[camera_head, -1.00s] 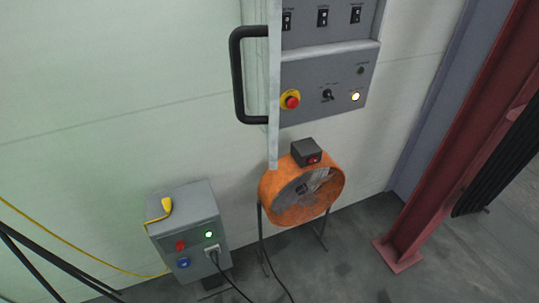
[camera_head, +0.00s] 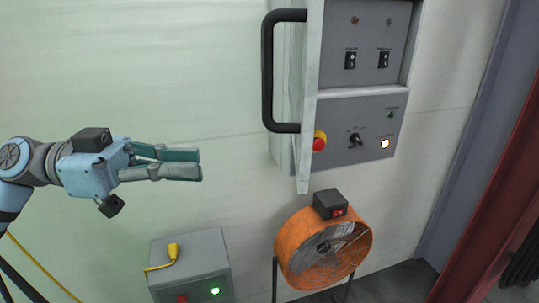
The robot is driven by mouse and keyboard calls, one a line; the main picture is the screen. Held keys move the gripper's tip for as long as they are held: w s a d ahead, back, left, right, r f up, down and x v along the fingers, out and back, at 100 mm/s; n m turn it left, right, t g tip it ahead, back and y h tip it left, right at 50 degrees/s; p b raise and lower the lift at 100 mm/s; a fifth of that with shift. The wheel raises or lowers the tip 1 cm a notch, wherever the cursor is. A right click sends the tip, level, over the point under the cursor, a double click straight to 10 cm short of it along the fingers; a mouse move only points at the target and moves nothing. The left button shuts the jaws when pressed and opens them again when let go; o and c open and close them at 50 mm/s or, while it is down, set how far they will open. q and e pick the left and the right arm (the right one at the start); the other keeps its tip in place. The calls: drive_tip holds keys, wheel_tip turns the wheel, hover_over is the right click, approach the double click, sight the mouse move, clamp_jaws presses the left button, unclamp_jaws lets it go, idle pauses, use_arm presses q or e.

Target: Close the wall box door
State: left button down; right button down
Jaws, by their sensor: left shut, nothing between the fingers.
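The wall box (camera_head: 352,130) is a grey panel on the wall with switches, a red emergency button and small lamps. Its door (camera_head: 309,120) stands open, swung out toward me on the left side and seen nearly edge-on. A black bar handle (camera_head: 268,75) sticks out to the left of the door. My left gripper (camera_head: 200,164) is at the left, pointing right, its fingers together and empty. It is apart from the door, below and left of the handle. My right gripper is not in view.
An orange fan (camera_head: 322,247) with a dark box on top stands below the wall box. A grey socket box (camera_head: 192,262) with a yellow plug on it is at the lower left. A red steel column (camera_head: 490,215) stands at the right. The wall between gripper and door is clear.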

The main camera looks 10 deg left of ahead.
sight(298, 168)
use_arm(q)
drive_tip(key=p+x, duration=0.2)
drive_tip(key=x, duration=0.1)
drive_tip(key=p+x, duration=0.2)
drive_tip(key=x, duration=0.2)
drive_tip(key=p+x, duration=0.2)
drive_tip(key=x, duration=0.1)
drive_tip(key=shift+d+r+p, duration=0.25)
drive_tip(key=shift+r+p, duration=0.15)
drive_tip(key=shift+w+d+f, duration=0.2)
drive_tip(key=shift+d+f, duration=0.05)
drive_tip(key=shift+d, duration=0.35)
